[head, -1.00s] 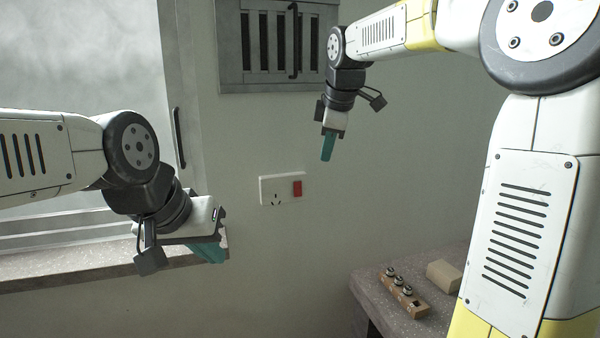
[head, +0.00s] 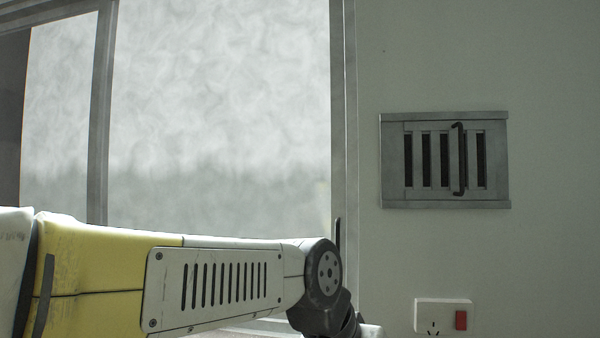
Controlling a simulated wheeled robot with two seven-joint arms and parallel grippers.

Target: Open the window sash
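The window sash (head: 340,120) has a grey frame around a wide frosted pane, which fills the left and middle of the head view. Its dark upright handle (head: 338,232) shows at the sash's right edge, just above my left wrist; its lower part is hidden behind my arm. My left arm crosses the bottom of the view in front of the window. Its wrist runs off the bottom edge, so the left gripper's fingers are out of view. My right gripper is out of view too.
A grey slatted vent (head: 392,160) with a dark handle is on the wall to the right of the window. A white socket with a red switch (head: 461,320) is below it. A grey upright bar (head: 101,110) stands at the pane's left, with a narrower pane beyond it.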

